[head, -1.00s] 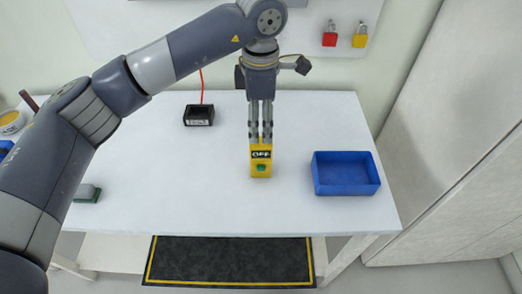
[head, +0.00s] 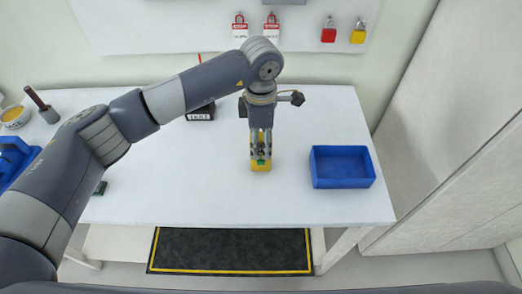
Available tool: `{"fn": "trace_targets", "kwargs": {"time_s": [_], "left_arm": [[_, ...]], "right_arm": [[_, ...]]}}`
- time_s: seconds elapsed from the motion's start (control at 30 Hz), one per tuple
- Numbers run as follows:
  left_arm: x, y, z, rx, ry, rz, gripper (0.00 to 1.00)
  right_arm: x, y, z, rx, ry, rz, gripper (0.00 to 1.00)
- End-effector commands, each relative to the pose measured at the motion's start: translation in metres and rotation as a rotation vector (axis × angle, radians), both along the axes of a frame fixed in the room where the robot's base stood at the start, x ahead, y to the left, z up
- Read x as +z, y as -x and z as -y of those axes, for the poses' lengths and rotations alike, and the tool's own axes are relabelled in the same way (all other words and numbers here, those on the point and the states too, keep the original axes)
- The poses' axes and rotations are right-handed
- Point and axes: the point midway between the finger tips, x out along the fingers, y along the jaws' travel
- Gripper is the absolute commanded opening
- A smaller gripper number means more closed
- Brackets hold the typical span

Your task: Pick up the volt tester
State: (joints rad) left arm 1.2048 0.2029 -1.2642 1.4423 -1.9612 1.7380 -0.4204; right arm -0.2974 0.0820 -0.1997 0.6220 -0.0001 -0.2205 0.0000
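The volt tester, taken to be the yellow block with a green button (head: 260,167), is on the white table near its middle. My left gripper (head: 261,154) points straight down at it, with its fingers over its upper part. The fingers hide most of the tester, including its display. Whether they are closed on it or just beside it cannot be told. My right gripper is not in view.
A blue tray (head: 342,182) sits to the right on the white table (head: 190,195). A black box (head: 203,113) is partly behind my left arm. Padlocks hang on the wall board. A dark mat (head: 231,250) lies on the floor.

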Motion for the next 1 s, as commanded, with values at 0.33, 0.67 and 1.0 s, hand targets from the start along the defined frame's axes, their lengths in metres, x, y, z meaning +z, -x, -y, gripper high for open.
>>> {"fn": "trace_targets", "kwargs": {"time_s": [0.33,0.67,1.0], "left_arm": [[0.001,0.000,0.000,0.000,0.001,0.001,0.00],[0.012,-0.002,0.001,0.000,0.002,0.005,0.00],[0.036,0.043,0.001,-0.007,0.002,0.003,0.00]], "right_arm": [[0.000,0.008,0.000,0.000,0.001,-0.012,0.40],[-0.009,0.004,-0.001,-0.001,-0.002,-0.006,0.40],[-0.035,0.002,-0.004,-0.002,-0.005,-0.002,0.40]]}}
